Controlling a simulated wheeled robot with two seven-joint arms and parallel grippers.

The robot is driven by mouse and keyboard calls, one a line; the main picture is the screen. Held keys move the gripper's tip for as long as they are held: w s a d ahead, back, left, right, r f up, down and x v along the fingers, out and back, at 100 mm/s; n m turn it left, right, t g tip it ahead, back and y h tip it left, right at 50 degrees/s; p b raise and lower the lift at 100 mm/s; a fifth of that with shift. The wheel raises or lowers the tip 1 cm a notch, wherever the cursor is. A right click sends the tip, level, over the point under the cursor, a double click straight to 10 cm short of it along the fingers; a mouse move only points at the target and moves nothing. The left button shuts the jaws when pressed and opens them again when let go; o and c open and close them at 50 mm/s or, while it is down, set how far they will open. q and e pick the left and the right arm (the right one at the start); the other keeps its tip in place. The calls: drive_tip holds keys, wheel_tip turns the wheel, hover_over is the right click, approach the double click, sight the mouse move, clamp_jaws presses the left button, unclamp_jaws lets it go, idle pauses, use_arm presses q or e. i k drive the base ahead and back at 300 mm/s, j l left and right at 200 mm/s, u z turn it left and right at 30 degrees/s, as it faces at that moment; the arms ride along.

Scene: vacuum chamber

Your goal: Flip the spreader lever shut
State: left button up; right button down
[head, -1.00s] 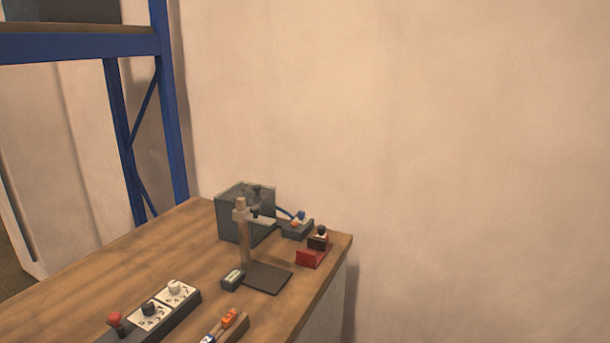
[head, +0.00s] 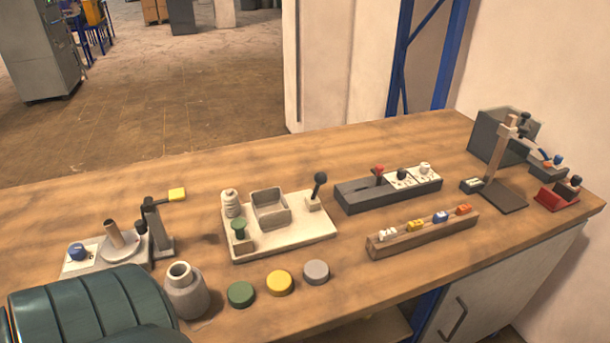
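I cannot tell for sure which part is the spreader lever. A black ball-ended lever (head: 318,190) stands upright, tilted slightly, at the right end of a cream base plate (head: 290,240). That plate also carries a square grey open box (head: 270,208), a ribbed white piece (head: 231,203) and a green-topped knob (head: 239,229). Further left, a dark post (head: 157,228) bears an arm with a yellow end (head: 177,194), sticking out to the right beside a unit with a round plate (head: 122,249) and a blue knob (head: 76,252). Neither of my grippers is in view.
A grey control strip (head: 365,196) with a red-knobbed lever (head: 379,172) and a wooden rack (head: 420,238) of coloured clips lie right of centre. A stand (head: 497,165) is at the far right. A grey jar (head: 185,293) and dark green ribbed object (head: 90,310) are front left.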

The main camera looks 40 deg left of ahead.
sight(320, 178)
drive_tip(key=i, duration=0.5)
drive_tip(key=u, duration=1.6)
